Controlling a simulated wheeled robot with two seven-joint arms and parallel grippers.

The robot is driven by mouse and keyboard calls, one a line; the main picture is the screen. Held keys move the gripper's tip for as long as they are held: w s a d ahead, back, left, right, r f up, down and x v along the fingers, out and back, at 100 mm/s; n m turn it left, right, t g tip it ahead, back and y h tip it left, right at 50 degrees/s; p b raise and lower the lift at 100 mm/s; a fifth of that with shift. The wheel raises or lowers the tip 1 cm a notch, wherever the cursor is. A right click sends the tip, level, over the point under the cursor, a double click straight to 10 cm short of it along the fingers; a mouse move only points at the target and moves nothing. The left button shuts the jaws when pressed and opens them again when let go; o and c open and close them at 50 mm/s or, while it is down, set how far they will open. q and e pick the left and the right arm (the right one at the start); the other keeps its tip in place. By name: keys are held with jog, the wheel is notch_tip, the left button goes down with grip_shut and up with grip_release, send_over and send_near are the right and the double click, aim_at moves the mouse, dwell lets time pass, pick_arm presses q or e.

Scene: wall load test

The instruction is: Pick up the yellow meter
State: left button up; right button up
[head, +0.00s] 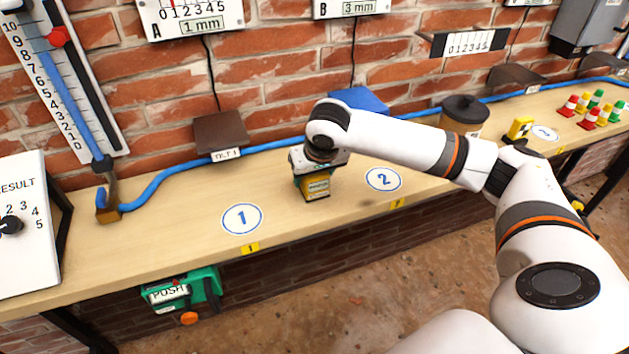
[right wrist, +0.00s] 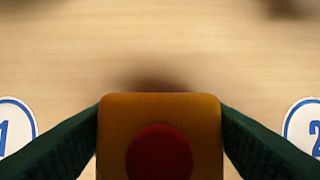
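The yellow meter (head: 317,188) is a small yellow and dark box at the wooden bench between the round labels 1 and 2. My right gripper (head: 316,170) reaches down over it from above. In the right wrist view the meter's yellow top with a red round button (right wrist: 160,150) sits between the two dark green fingers (right wrist: 160,140), which press against its sides. I cannot tell whether its base touches the bench. My left gripper is out of view.
The bench (head: 170,240) has label 1 (head: 241,219) and label 2 (head: 383,179). A blue hose (head: 150,189) runs along the back. A dark canister (head: 465,115), a black-yellow block (head: 520,128) and several coloured cones (head: 590,108) stand to the right. A green PUSH box (head: 180,290) hangs below the front edge.

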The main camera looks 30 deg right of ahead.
jog(key=c, duration=0.9)
